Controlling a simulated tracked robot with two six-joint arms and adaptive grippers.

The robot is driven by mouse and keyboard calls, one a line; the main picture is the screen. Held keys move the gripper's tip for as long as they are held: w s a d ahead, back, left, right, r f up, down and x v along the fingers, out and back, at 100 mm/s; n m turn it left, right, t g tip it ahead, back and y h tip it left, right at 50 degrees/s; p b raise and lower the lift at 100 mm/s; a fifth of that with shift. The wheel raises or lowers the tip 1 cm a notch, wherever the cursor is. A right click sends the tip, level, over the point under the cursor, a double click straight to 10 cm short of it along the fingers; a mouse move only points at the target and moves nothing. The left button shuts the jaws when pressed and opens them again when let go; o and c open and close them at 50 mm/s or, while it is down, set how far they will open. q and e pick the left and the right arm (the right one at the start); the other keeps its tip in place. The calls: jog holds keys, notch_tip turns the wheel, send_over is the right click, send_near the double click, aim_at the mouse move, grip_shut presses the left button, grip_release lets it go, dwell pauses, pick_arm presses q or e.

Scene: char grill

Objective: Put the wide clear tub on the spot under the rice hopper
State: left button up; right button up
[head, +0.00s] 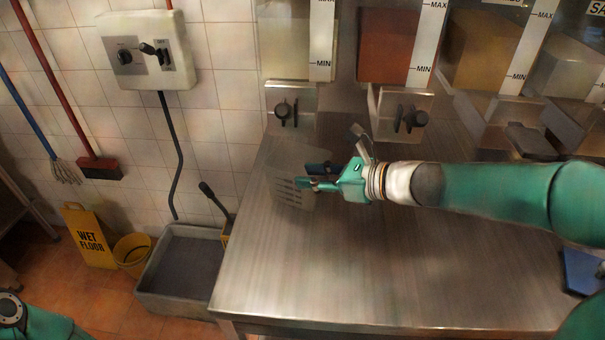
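The wide clear tub (284,188) is see-through, with a row of dark marks on its side. It is at the left back part of the steel table, below and in front of the leftmost hopper (284,50), which has pale contents. I cannot tell whether the tub touches the table. My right gripper (308,178) reaches in from the right, its fingers closed on the tub's right side. The tub's far part is faint against the steel. Only part of my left arm shows at the bottom left corner; its gripper is out of view.
A red-filled hopper (385,50) and a yellow-filled one (482,52) hang to the right, with black-knobbed outlets below. The front of the steel table (330,285) is bare. A grey floor basin (180,270), yellow bucket (132,255) and wet floor sign (88,237) stand left.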

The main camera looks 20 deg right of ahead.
jog(key=v, duration=0.8)
dwell(0.4)
